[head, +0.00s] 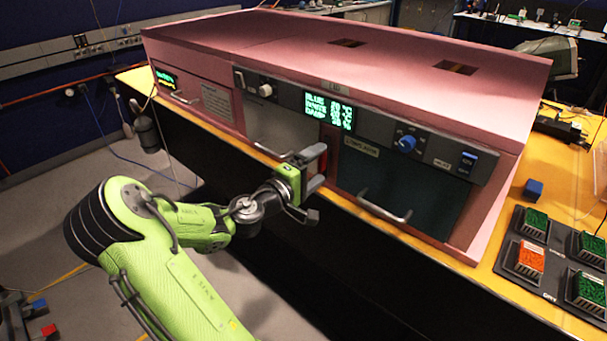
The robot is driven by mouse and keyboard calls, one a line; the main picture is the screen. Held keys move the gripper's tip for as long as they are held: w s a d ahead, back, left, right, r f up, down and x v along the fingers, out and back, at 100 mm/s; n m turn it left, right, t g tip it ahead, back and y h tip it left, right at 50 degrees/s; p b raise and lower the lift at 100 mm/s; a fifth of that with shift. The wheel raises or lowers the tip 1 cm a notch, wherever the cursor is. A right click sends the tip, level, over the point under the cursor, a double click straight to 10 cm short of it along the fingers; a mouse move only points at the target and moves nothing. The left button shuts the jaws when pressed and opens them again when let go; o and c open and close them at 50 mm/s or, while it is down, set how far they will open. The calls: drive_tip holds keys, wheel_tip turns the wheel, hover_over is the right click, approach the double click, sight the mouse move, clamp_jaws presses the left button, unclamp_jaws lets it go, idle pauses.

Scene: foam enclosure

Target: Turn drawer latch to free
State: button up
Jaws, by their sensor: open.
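A pink enclosure (260,45) stands on the yellow bench top, with dark drawer fronts and control panels facing me. My gripper (317,169) is open in front of the narrow strip between the middle front and the right dark front (405,185). A small red part (323,160) shows at the fingers; I cannot tell whether it is the drawer latch, or whether the fingers touch it. A blue knob (407,143) sits on the panel above the right front. A bar handle (384,207) crosses that front's lower part. My gripper hides part of the strip.
A pale knob (265,90) and a lit green display (328,111) are on the panel. At right, trays of green and orange pieces (531,257) and a blue block (533,189) lie on the bench top. The floor left of my arm is mostly open.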

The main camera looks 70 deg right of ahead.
drive_tip(key=p+v, duration=0.1)
drive_tip(key=v, duration=1.4)
drive_tip(key=shift+p, duration=0.35)
drive_tip(key=shift+w, duration=0.1)
